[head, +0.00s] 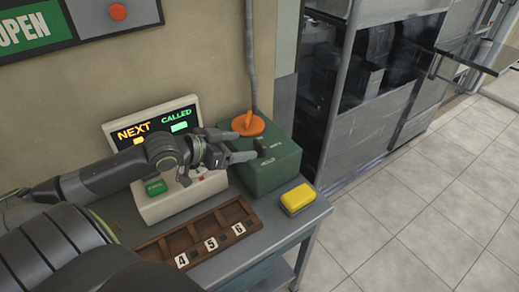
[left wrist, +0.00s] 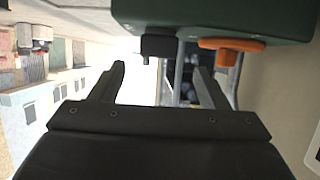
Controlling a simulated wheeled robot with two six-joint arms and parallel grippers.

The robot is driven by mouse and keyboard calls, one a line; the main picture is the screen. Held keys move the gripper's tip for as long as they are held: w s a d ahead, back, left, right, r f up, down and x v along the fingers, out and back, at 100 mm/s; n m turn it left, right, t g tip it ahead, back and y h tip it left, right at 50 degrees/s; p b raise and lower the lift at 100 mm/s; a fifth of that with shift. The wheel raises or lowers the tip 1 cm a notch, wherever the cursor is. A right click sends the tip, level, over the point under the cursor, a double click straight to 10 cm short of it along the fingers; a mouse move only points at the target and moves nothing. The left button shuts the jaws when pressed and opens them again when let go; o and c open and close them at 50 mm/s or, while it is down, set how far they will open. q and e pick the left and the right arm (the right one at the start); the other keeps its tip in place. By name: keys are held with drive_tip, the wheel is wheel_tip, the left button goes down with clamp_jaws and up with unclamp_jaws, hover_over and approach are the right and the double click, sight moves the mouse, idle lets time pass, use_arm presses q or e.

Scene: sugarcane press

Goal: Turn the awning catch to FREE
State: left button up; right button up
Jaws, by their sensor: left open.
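A green box (head: 262,168) stands at the right end of the counter. On its top are an orange knob (head: 248,124) and a small dark catch (head: 265,149) with small lettering around it, including what looks like HELD; its exact setting is too small to read. My left gripper (head: 243,147) is open and empty at the box's left side, fingers pointing toward the catch. In the left wrist view, the dark catch (left wrist: 158,46) lies ahead between the two open fingers (left wrist: 162,80), apart from them, and the orange knob (left wrist: 232,45) is to its right. My right gripper is out of view.
A cream console (head: 178,202) showing NEXT and CALLED, with a green button (head: 156,187), stands left of the box under my arm. A wooden tray (head: 236,212) with numbered slots and a yellow block (head: 297,198) lie in front. Metal machinery (head: 375,80) stands behind right.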

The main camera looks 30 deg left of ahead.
sight(258, 144)
use_arm(q)
drive_tip(key=shift+b+x, duration=0.45)
drive_tip(key=shift+x, duration=3.15)
drive_tip(key=shift+d, duration=0.1)
